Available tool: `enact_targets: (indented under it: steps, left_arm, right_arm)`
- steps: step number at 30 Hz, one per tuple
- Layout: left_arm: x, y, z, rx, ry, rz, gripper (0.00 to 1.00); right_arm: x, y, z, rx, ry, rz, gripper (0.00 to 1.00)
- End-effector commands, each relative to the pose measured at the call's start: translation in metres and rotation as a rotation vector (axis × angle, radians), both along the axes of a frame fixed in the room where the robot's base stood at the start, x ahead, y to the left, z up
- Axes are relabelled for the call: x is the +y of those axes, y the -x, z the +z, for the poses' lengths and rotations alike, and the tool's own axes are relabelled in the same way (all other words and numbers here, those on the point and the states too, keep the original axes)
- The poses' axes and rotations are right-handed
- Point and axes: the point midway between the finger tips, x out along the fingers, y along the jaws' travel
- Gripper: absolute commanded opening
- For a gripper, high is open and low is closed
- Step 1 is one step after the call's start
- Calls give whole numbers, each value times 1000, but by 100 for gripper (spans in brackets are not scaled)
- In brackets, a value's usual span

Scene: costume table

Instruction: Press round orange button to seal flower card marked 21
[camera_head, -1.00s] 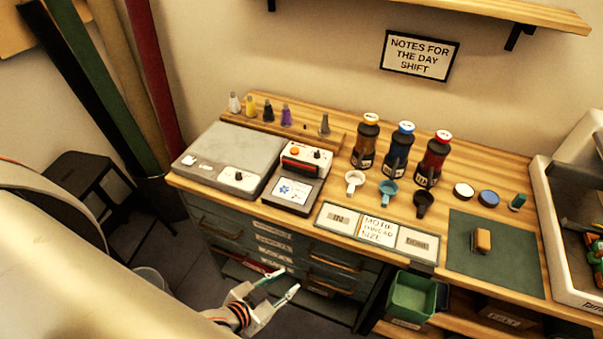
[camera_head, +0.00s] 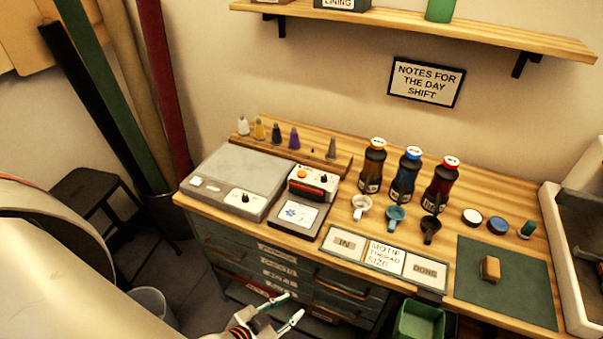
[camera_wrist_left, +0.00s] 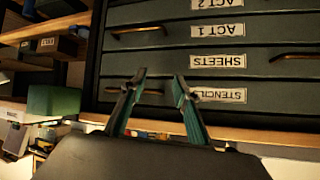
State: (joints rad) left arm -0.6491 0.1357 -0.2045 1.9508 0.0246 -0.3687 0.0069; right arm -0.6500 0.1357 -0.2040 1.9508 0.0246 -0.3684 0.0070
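My left gripper (camera_head: 290,309) is below and in front of the table edge, by the drawers, well away from the button. Its fingers are apart and empty, as the left wrist view (camera_wrist_left: 155,88) also shows. My right gripper is not in view.
A grey flat machine (camera_head: 235,178) stands left of the sealer. Several bottles, small cups and a tray strip (camera_head: 383,258) are to the right. The drawer cabinet (camera_wrist_left: 215,80) is close to my left gripper. A wall shelf (camera_head: 420,27) hangs above.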

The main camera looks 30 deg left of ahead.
Motion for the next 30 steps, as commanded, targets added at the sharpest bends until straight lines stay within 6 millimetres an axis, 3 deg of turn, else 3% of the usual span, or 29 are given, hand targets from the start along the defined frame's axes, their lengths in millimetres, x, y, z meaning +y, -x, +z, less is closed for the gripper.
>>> enact_targets:
  steps: [5, 9, 30]
  left_arm:
    - [0, 0, 0, 0, 0, 0, 31]
    - [0, 0, 0, 0, -1, 1, 0]
    - [0, 0, 0, 0, -1, 1, 0]
  right_arm:
    - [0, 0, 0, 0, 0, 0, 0]
    - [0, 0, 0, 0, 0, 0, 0]
    - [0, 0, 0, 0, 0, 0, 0]
